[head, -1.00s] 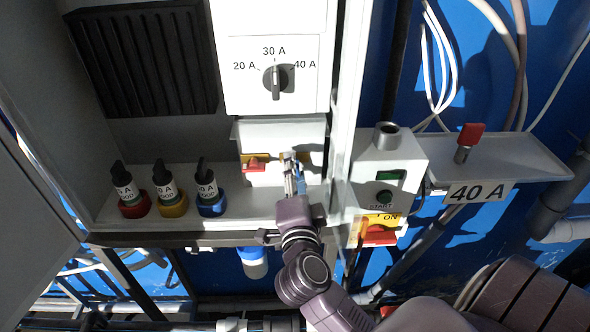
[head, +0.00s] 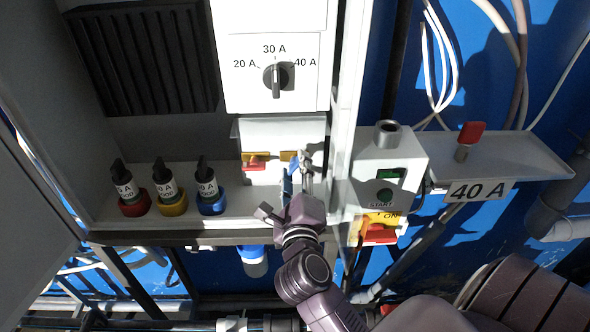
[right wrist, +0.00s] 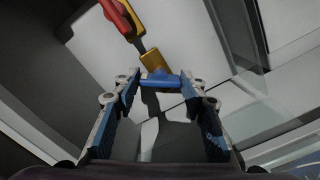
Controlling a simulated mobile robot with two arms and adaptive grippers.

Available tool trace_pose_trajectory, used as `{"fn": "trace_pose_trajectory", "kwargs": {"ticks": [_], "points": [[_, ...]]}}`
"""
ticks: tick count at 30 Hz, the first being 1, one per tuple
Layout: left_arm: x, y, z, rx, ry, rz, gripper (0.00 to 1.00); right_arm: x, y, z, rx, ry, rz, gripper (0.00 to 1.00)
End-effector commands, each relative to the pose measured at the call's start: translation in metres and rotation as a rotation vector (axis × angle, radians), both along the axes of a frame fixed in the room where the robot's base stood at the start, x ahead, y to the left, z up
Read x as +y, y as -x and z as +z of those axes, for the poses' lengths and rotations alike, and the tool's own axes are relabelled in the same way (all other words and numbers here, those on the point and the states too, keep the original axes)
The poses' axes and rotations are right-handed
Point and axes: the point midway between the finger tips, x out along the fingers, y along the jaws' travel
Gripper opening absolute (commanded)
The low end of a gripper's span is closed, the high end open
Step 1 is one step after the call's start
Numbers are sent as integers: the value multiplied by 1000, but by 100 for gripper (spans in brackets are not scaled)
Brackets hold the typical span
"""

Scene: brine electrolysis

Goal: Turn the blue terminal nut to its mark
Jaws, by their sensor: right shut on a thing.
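The blue terminal nut (right wrist: 158,79) is a small winged piece at the end of a brass terminal bar (right wrist: 152,60) in the right wrist view. My right gripper (right wrist: 157,84) is shut on it, with one fingertip at each end of its wing. In the head view the right gripper (head: 297,168) reaches up to the terminal block, and a bit of the blue nut (head: 293,164) shows beside the fingers. I cannot make out the mark. My left gripper is not in view.
A red terminal nut (head: 253,162) sits just left. Red, yellow and blue-based fuses (head: 170,191) stand further left on the cabinet floor. The rotary switch (head: 276,78) above points to 30 A. The cabinet's right edge (head: 343,130) and the start box (head: 388,175) are close on the right.

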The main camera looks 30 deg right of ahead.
Motion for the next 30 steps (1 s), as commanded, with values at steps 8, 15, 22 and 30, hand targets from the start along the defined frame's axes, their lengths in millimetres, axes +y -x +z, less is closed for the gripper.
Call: {"fn": "trace_pose_trajectory", "kwargs": {"ticks": [8, 15, 22, 30], "points": [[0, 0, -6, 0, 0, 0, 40, 0, 0, -3, -135, -229, -1, 15], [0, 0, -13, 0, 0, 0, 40, 0, 0, -4, -253, -424, -3, 15], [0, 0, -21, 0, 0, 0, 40, 1, 0, -4, -360, -597, -2, 15], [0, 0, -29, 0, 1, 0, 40, 0, 0, -5, -450, -748, -3, 15]]}}
